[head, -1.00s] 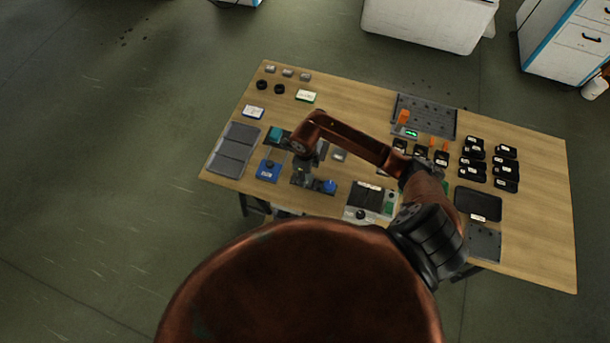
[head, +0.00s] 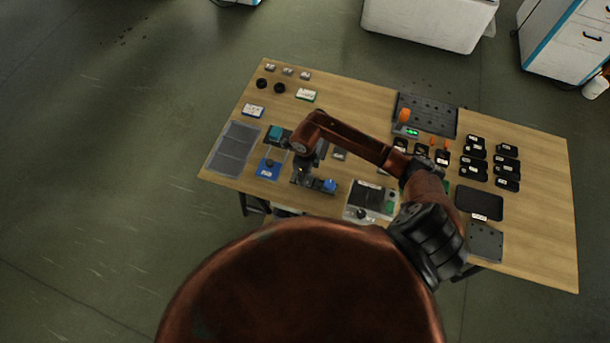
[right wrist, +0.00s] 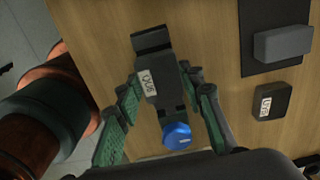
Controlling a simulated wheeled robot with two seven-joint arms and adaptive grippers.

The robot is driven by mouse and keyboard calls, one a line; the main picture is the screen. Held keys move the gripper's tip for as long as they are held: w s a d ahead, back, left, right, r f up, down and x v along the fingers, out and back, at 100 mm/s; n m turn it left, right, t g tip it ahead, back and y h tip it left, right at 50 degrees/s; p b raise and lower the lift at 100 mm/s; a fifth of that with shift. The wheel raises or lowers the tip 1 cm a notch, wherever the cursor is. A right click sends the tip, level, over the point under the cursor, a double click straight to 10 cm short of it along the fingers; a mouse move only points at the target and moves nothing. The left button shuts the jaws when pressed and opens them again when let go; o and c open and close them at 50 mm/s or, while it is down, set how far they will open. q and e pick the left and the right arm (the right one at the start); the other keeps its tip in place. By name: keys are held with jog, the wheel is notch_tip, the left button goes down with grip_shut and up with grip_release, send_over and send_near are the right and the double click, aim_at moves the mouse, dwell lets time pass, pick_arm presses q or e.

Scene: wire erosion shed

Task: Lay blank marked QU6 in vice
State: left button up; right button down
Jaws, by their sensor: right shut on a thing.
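The blank marked QU6 (right wrist: 149,84) is a dark block with a white label, between the fingertips of my right gripper (right wrist: 158,82) in the right wrist view. The gripper is shut on it. The vice (right wrist: 152,40) is dark, directly beneath the blank, with a blue knob (right wrist: 177,136) at its near end. I cannot tell whether the blank touches the vice's bed. In the head view my right gripper (head: 308,165) is over the vice (head: 316,184), at the table's front left; the arm and gripper hide the blank. My left gripper is out of view.
A grey block (right wrist: 283,45) sits on a dark pad right of the vice, near another labelled dark blank (right wrist: 270,102). A blue stand (head: 268,169) and a grey tray (head: 235,147) lie to the left. Several black labelled pieces (head: 475,160) fill the right side.

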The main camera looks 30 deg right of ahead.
jog(key=shift+f, duration=0.25)
jog(key=c, duration=1.2)
grip_release()
jog(key=shift+o, duration=0.5)
jog(key=o, duration=0.3)
jog(key=shift+r, duration=0.1)
jog(key=shift+r+p, duration=2)
jog(key=shift+r, duration=1.4)
